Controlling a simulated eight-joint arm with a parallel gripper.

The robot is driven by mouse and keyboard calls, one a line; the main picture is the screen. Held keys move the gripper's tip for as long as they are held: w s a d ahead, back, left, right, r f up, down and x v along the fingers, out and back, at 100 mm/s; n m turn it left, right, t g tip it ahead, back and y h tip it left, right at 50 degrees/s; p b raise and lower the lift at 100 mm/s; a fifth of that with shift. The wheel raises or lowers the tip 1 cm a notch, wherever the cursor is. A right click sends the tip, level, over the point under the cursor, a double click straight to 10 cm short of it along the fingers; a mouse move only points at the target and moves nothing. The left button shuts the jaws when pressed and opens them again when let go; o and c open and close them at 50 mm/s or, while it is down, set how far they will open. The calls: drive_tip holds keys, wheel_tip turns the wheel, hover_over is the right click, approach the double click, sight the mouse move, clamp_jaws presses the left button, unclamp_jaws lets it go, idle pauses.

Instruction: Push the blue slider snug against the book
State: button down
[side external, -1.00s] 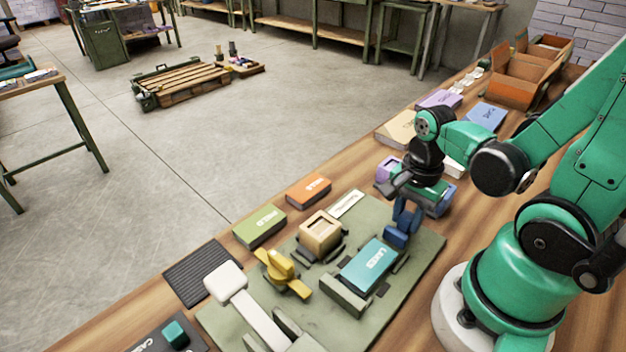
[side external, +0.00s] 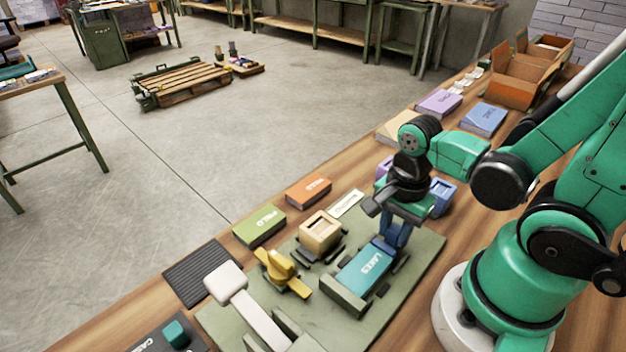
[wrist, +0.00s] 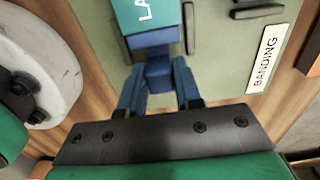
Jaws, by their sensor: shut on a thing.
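The blue slider (wrist: 155,40) lies at the end of the teal book labelled LAKES (wrist: 145,13). In the wrist view its face appears to meet the book's near edge, with no gap visible. The book (side external: 366,268) lies flat on the green board between low dark rails. My gripper (wrist: 158,82) has its blue fingers on both sides of the slider's raised block and is shut on it. In the side view my gripper (side external: 396,240) is low over the board at the book's far right end, partly hiding the slider.
On the green board (side external: 425,262) stand a tan block (side external: 320,232), a yellow clamp (side external: 283,270) and a white-headed lever (side external: 226,282). A BANDING label (wrist: 265,58) lies right of the slider in the wrist view. Green (side external: 260,226) and orange (side external: 309,190) books lie along the bench edge.

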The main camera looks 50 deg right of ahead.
sight(394, 229)
drive_tip(key=c, duration=0.6)
unclamp_jaws()
drive_tip(key=shift+a, duration=0.1)
drive_tip(key=shift+r, duration=0.1)
drive_tip(key=shift+r, duration=2.7)
drive_tip(key=w+a+r+n+t, duration=0.1)
drive_tip(key=w+r+n+t, duration=0.2)
drive_tip(key=n, duration=0.6)
drive_tip(key=w+r+n+t, duration=0.2)
drive_tip(key=w+n+t, duration=0.2)
drive_tip(key=n, duration=0.5)
drive_tip(key=shift+w+a+r, duration=0.4)
drive_tip(key=shift+w, duration=0.7)
